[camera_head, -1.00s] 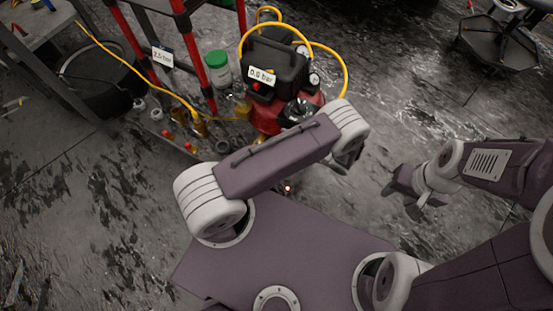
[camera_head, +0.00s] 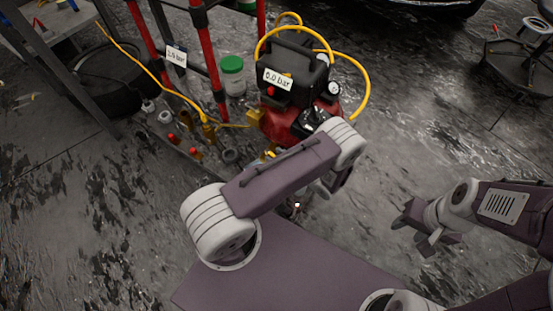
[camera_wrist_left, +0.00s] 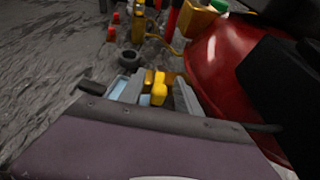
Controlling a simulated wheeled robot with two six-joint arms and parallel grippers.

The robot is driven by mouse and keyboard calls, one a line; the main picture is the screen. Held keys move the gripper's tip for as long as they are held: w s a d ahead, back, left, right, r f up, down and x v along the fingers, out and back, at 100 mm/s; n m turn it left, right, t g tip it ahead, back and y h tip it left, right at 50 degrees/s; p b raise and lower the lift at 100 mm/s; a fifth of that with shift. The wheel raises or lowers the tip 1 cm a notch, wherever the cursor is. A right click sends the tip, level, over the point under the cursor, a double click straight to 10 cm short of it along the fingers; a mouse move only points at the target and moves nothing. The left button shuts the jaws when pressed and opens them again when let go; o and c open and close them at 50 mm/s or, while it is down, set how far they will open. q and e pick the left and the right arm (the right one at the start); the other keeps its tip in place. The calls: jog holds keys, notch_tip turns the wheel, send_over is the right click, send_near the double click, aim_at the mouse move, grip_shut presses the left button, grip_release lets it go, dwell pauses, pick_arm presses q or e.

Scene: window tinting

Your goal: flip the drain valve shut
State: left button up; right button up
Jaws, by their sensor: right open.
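The red compressor (camera_head: 290,122) stands on the floor in the head view, with a black top and a "0.0 bar" label (camera_head: 277,79). Its red tank (camera_wrist_left: 222,65) fills the right of the left wrist view. A yellow valve part (camera_wrist_left: 158,93), seemingly the drain valve, shows there between the fingers of my left gripper (camera_wrist_left: 155,92). The fingers look apart, with the yellow part in the gap; I cannot tell whether they touch it. My left forearm hides this gripper in the head view. My right gripper (camera_head: 412,234) is open and empty, right of the compressor.
A red-posted rack (camera_head: 211,60) with a pressure sign (camera_head: 177,56) stands left of the compressor. A green-capped jar (camera_head: 232,76), small fittings and a yellow hose (camera_head: 364,92) are close by.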

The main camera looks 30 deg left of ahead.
pick_arm(q)
grip_shut()
jog(key=shift+w+f+n+g+b, duration=0.2)
jog(key=shift+w+n+g+b, duration=0.15)
jog(key=shift+n+g+b, duration=0.4)
jog(key=shift+w+r+n+g+b, duration=0.15)
jog(key=shift+r+n+g+b, duration=0.15)
jog(key=shift+n+g, duration=0.45)
grip_release()
